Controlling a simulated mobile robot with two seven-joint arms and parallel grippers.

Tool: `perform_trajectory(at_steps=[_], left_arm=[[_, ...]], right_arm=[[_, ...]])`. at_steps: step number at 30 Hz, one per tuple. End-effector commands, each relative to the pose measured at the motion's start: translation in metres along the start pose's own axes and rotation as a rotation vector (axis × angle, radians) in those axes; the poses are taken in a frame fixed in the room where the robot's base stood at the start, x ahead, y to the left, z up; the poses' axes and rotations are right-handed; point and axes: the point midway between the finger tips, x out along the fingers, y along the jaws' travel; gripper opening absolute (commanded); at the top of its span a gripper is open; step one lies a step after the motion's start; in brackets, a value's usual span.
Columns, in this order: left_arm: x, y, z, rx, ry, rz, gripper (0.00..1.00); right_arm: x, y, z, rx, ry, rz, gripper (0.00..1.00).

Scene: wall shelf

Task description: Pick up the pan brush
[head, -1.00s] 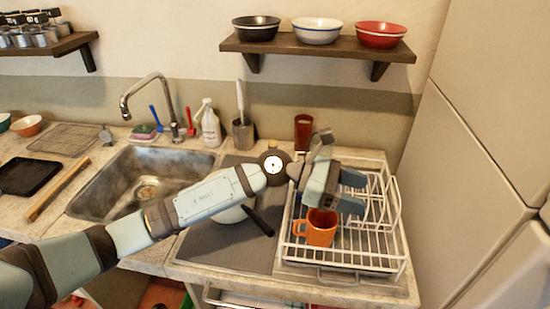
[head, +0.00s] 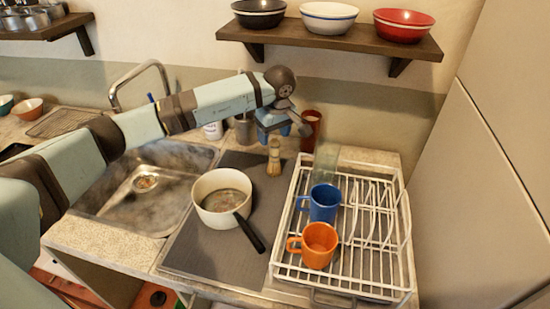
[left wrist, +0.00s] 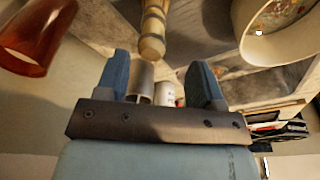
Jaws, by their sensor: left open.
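The pan brush (head: 273,160) is pale and wooden. It stands upright at the back of the dark drying mat, between the white pot and the dish rack; its upper end is close under my left gripper. In the left wrist view the brush (left wrist: 152,32) shows ahead of the fingertips, roughly between them. My left gripper (head: 272,134) points down and is open and empty; its two blue fingers (left wrist: 160,72) are apart and do not hold the brush. My right gripper is in neither view.
A white pot (head: 205,188) with a black handle stands on the mat (head: 208,248). The white rack (head: 290,235) holds a blue mug (head: 323,202), an orange mug (head: 318,246) and a clear glass (head: 325,160). A reddish-brown cup (head: 310,128) stands behind. A bowl shelf (head: 330,45) hangs above.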

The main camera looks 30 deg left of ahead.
Motion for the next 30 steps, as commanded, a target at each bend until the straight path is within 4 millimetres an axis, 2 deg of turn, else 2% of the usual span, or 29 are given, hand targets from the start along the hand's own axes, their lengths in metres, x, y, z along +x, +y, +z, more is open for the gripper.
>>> perform_trajectory(at_steps=[3, 8, 18, 26, 27, 30], left_arm=[[0.014, 0.0, 0.0, 0.0, -0.001, -0.001, 0.62], [0.024, 0.001, 0.0, -0.001, -0.002, 0.0, 0.62], [0.068, 0.008, -0.002, -0.001, -0.001, 0.0, 0.62], [0.072, 0.008, -0.002, -0.001, -0.001, 0.002, 0.62], [0.072, 0.008, -0.002, -0.001, -0.001, 0.002, 0.57], [0.071, 0.008, -0.002, -0.001, -0.001, 0.002, 0.34]], right_arm=[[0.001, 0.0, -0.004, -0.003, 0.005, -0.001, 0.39], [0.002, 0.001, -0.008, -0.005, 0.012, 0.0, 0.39], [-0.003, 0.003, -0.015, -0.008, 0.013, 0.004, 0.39], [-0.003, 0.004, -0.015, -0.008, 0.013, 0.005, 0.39], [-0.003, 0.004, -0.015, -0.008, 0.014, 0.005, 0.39], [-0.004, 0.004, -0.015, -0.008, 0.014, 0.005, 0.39]])
